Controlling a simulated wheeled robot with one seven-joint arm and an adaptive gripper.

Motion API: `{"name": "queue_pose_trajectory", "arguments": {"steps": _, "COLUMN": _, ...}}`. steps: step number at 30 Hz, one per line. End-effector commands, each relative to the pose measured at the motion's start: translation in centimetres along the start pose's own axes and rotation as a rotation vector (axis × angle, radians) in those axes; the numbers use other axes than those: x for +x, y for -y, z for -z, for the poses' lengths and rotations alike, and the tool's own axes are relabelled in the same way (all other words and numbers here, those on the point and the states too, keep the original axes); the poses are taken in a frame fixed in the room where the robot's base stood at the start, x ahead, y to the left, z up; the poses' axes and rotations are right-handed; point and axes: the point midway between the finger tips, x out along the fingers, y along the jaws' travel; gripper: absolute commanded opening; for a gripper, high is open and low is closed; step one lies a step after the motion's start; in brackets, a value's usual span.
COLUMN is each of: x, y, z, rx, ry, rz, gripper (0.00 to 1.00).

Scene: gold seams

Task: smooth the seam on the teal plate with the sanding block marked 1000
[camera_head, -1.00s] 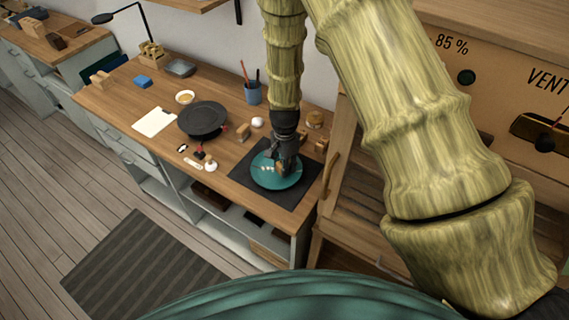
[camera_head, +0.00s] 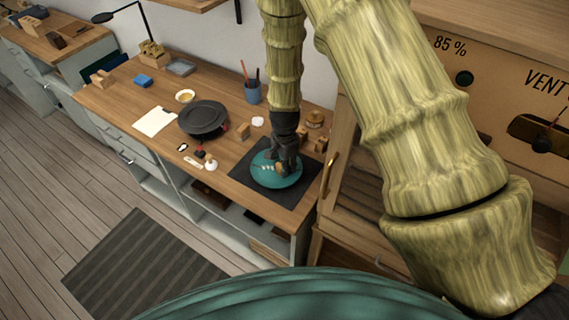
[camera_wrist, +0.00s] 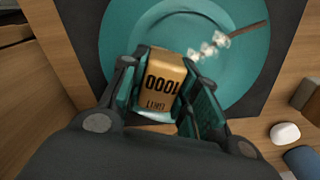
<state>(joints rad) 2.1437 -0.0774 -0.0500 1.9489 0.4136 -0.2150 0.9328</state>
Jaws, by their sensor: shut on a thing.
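The teal plate (camera_head: 285,181) lies on a dark mat (camera_head: 245,190) on the bench, and it fills much of the wrist view (camera_wrist: 120,35). A pale, lumpy seam (camera_wrist: 208,47) with a brown line running out from it shows on the plate. My gripper (camera_head: 281,172) is above the plate. In the wrist view my gripper (camera_wrist: 160,90) is shut on the tan sanding block marked 1000 (camera_wrist: 162,78), whose label reads upside down. The block is beside the seam, apart from it in the picture. Whether it touches the plate I cannot tell.
A black round turntable (camera_head: 203,118), a white sheet (camera_head: 155,121), a small bowl (camera_head: 185,96) and a blue cup with tools (camera_head: 252,93) stand left of the mat. Wooden blocks (camera_head: 321,144) stand right of it.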

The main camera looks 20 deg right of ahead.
Motion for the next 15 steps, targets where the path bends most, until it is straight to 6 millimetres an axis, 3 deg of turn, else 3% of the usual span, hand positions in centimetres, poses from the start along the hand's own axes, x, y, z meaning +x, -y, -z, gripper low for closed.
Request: {"name": "queue_pose_trajectory", "arguments": {"steps": 15, "x": -0.04, "y": -0.45, "z": -0.50, "rx": 0.001, "ry": 0.000, "rz": -0.001, "gripper": 0.12}}
